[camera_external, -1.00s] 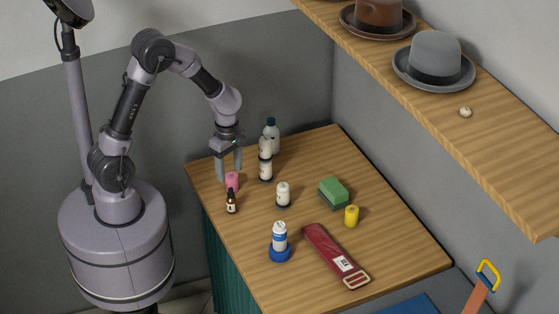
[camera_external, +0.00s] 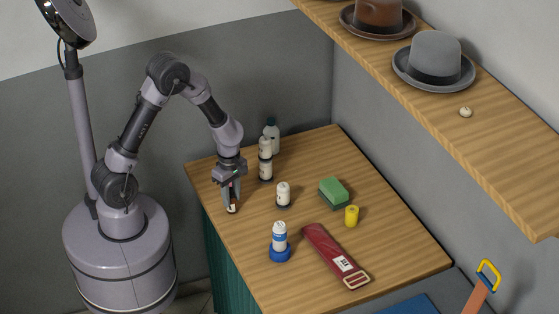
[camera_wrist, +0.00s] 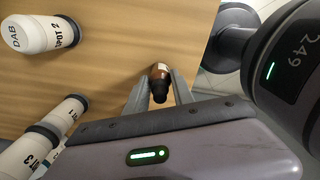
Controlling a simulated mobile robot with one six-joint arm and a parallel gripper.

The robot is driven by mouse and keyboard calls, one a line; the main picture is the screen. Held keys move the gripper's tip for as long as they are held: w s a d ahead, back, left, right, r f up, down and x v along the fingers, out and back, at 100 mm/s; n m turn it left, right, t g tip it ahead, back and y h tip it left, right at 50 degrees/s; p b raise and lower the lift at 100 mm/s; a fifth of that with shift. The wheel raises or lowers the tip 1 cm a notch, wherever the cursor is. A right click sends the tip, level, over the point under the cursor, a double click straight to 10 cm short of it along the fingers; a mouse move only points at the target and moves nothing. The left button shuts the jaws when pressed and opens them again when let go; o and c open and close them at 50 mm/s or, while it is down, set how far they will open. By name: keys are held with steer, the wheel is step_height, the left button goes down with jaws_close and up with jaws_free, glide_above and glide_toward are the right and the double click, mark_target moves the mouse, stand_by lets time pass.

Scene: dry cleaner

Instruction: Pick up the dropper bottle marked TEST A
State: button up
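A small brown dropper bottle (camera_external: 232,209) with a dark top and a pale label stands near the table's left edge. My gripper (camera_external: 231,203) points down over it, one finger on each side. In the wrist view the bottle (camera_wrist: 160,72) shows between the fingertips of my gripper (camera_wrist: 160,78), its dark cap toward the camera. The fingers look open around it, with little room on either side. I cannot read its label in either view.
White bottles (camera_external: 283,194) stand to the right; the wrist view shows one marked SPOT 2 (camera_wrist: 30,35). A wooden shelf (camera_external: 500,150) overhangs at right.

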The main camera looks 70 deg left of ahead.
jaws_close()
